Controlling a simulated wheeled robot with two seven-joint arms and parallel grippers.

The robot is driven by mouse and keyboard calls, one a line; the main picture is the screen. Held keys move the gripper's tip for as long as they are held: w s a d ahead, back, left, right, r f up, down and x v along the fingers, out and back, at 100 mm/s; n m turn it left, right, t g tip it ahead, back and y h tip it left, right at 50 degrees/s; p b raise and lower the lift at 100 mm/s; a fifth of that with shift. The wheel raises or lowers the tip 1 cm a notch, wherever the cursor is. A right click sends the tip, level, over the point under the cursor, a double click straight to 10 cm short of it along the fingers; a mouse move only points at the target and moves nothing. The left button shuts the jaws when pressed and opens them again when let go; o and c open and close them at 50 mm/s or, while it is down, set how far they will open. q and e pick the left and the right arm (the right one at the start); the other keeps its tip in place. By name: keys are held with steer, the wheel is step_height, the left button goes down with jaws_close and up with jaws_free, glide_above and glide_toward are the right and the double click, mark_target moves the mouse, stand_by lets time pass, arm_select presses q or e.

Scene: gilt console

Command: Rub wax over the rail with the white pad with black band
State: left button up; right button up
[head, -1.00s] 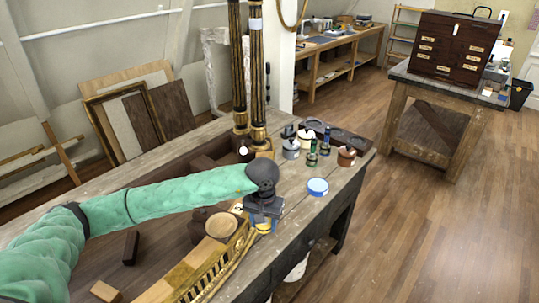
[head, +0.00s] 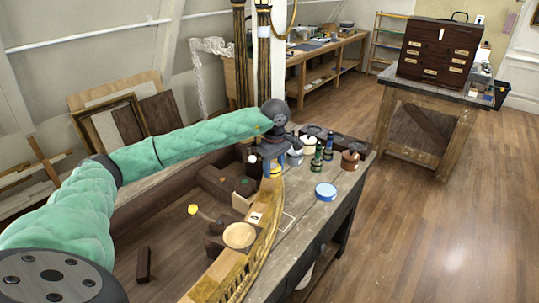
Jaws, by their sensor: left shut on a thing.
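The rail (head: 262,254) is a gilt, curved strip along the near edge of the workbench. It runs from the bottom middle up toward my left gripper (head: 275,166). My left gripper reaches in from the left and points down at the rail's far end. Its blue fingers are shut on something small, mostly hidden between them. The white pad with black band cannot be made out clearly, and I cannot tell whether the held thing touches the rail. My right gripper is out of view.
Jars and green bottles (head: 317,159) crowd the bench just right of my gripper, with a copper-coloured jar (head: 350,160) beyond. A round wooden disc (head: 239,235), a yellow ball (head: 193,209) and a dark block (head: 143,265) lie left of the rail. The bench around the tin is clear.

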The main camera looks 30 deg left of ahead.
arm_select(q)
steer(key=shift+w+a+r+n, duration=0.15)
steer(key=shift+a+r+n, duration=0.55)
steer(key=shift+a+r, duration=0.35)
steer(key=shift+a+f, duration=0.2)
steer(key=shift+a, duration=0.1)
steer(key=shift+d+f, duration=0.1)
steer(key=shift+f, duration=1.55)
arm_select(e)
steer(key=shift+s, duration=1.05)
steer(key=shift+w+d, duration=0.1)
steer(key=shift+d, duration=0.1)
